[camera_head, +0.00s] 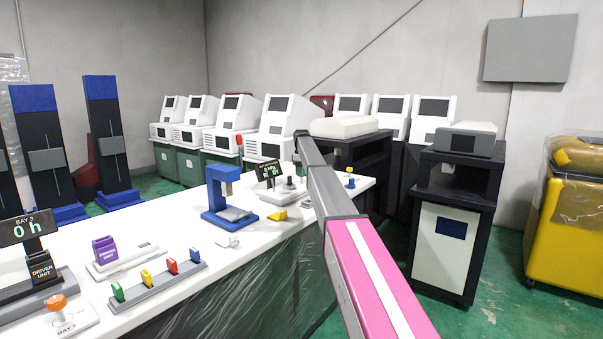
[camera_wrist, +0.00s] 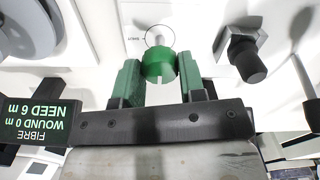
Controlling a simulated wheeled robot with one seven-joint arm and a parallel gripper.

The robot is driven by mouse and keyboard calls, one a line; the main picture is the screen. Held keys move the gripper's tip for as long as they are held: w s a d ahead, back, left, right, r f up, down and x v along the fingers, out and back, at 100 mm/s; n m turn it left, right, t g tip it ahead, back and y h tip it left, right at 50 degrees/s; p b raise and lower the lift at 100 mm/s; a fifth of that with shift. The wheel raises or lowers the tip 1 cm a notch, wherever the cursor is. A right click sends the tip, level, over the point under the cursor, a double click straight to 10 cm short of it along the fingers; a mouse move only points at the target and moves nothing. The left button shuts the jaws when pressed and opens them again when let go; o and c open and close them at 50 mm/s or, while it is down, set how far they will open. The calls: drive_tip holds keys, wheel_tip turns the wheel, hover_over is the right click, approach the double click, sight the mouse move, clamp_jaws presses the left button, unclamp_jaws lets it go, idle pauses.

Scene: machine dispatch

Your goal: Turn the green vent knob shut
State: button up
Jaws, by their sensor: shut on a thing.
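The green vent knob (camera_wrist: 158,64) shows in the wrist view, a round green cap on a pale stem with a white mark on the side facing my gripper. A thin dark ring is drawn on the white panel behind it, with a small label like "SHUT" at its left. My gripper (camera_wrist: 159,76) has one finger on each side of the knob and is closed on it. In the head view my arm reaches over the white bench (camera_head: 185,262), and I cannot make out the knob or my fingertips there.
A display reading "FIBRE WOUND 0 m NEED 6 m" (camera_wrist: 38,118) stands left of my gripper in the wrist view. A dark hex fitting with a black knob (camera_wrist: 246,55) is close on the right. A blue press (camera_head: 226,195) and coloured blocks (camera_head: 158,280) occupy the bench.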

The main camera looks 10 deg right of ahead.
drive_tip(key=m, duration=0.8)
drive_tip(key=shift+m, duration=0.3)
drive_tip(key=m, duration=0.9)
idle(0.5)
drive_tip(key=o, duration=0.9)
